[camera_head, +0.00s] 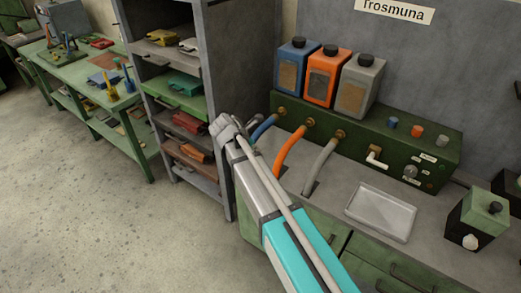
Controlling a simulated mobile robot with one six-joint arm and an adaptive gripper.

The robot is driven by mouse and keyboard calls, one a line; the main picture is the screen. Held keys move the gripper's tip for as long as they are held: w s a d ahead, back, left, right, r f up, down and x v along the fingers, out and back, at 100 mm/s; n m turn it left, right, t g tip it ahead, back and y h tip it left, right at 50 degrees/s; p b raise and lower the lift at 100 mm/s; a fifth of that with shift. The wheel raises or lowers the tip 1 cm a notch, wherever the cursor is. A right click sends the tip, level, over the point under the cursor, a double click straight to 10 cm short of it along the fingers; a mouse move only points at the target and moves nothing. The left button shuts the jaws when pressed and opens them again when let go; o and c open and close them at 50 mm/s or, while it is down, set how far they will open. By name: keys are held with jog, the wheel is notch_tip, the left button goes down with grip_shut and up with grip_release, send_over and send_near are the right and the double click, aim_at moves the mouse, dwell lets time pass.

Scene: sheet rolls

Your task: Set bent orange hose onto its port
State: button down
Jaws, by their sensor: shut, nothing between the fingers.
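The bent orange hose (287,149) rises from the worktop and curves to the right. Its upper end meets or lies right at a brass port (309,126) on the green panel's front; I cannot tell if it is fully seated. My gripper (222,128) is at the far end of my arm, left of the hose and apart from it in the picture. It is shut and empty; its fingers are small and hard to make out.
A blue hose (263,128) and a grey hose (319,165) flank the orange one. Three canisters, including an orange one (323,75), stand on the green panel (435,147). A metal tray (381,213) lies on the worktop. A shelf rack (231,60) stands behind my gripper.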

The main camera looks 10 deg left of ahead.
jog(key=shift+w+d+r+b+x, duration=0.2)
jog(key=shift+b+x, duration=1.15)
jog(key=shift+x, duration=0.75)
jog(key=shift+w+d+r+b+x, duration=0.15)
jog(key=shift+d+r+b+x, duration=0.1)
jog(key=shift+b+x, duration=1.5)
jog(key=shift+w+d+r+b+x, duration=0.2)
jog(key=shift+b+x, duration=0.75)
jog(key=shift+x, duration=1.5)
jog(key=shift+w+d, duration=0.4)
jog(key=shift+w, duration=0.45)
jog(key=shift+w+d, duration=0.4)
jog(key=shift+w, duration=0.45)
jog(key=shift+w+d, duration=0.4)
jog(key=shift+w, duration=0.45)
jog(key=shift+s+a, duration=0.1)
